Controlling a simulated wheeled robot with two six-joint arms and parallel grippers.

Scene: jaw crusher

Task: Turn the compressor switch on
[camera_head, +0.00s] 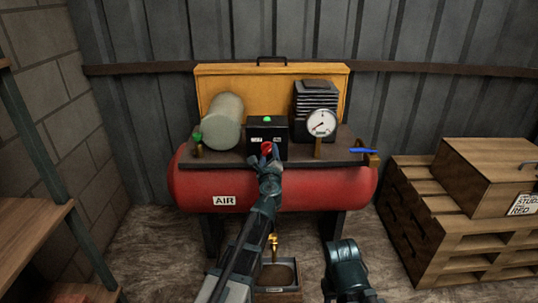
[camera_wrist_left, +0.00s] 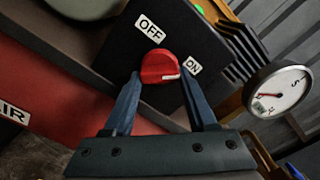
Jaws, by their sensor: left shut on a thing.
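The compressor switch is a red knob (camera_head: 266,147) on the front of a black box (camera_head: 279,130). In the left wrist view the knob (camera_wrist_left: 158,65) sits between OFF and ON labels, and its white mark points toward the ON label (camera_wrist_left: 193,66). My left gripper (camera_wrist_left: 160,78) is shut on the knob, one finger on each side. In the head view the left gripper (camera_head: 267,157) reaches the box from the front and partly hides the knob. A green light (camera_head: 267,119) shows on top of the box. My right gripper's fingers do not show.
The red air tank (camera_head: 330,190) lies under the box. A pressure gauge (camera_head: 321,123) stands right of it, and a blue-handled valve (camera_head: 363,151) at the right end. A green-topped fitting (camera_head: 197,138) is at left. Wooden pallets (camera_head: 425,225) stand right, a shelf (camera_head: 30,215) left.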

